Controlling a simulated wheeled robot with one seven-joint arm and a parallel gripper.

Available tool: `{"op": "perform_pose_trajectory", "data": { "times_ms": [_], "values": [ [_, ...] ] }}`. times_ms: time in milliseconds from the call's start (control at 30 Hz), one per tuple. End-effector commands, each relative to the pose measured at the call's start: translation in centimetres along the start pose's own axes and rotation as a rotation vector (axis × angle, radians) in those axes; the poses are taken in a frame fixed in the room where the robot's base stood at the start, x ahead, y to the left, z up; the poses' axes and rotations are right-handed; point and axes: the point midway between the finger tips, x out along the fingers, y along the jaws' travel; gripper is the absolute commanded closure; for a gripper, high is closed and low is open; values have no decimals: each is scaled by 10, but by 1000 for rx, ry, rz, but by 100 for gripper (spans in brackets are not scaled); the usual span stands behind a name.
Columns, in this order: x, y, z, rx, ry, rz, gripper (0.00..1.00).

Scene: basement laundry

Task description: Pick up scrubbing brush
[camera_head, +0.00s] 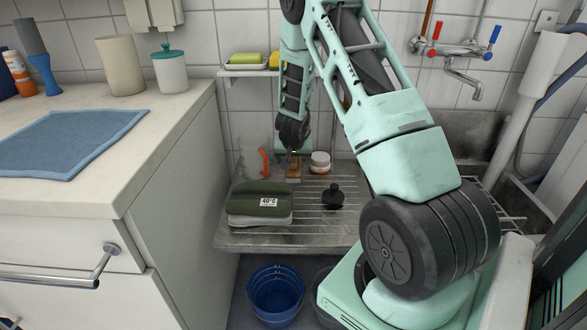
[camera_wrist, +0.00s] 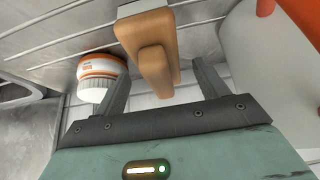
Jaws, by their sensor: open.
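The scrubbing brush looks like a wooden block (camera_wrist: 155,50) in the wrist view, with a narrower raised part towards me. It lies between the lines of my gripper's two fingers (camera_wrist: 160,75), with space visible on both sides. In the head view the brown brush (camera_head: 293,171) is small and partly hidden below my gripper (camera_head: 293,152), at the back of the metal draining rack (camera_head: 305,222). My gripper is open, pointing down over the brush. I cannot tell how far the fingers reach down beside it; its bristles are hidden.
A white tub with an orange band (camera_wrist: 100,82) stands close on one side of the brush. A white bottle with orange parts (camera_head: 253,160) stands on the other. A green folded cloth (camera_head: 262,198) and a black knobbed object (camera_head: 333,197) lie in front. A soap shelf (camera_head: 247,73) hangs behind.

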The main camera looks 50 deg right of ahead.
Motion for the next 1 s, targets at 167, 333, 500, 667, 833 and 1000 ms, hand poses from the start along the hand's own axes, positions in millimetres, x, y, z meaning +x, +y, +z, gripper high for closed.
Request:
{"op": "perform_pose_trajectory", "data": {
  "times_ms": [167,333,500,667,833,1000],
  "values": [
    [28,1,0,1,-1,1,27],
    [35,0,-1,-1,0,-1,27],
    [34,0,-1,-1,0,0,27],
    [34,0,-1,-1,0,0,72],
    [34,0,-1,-1,0,0,82],
    [31,0,-3,-2,1,0,82]
  ]
}}
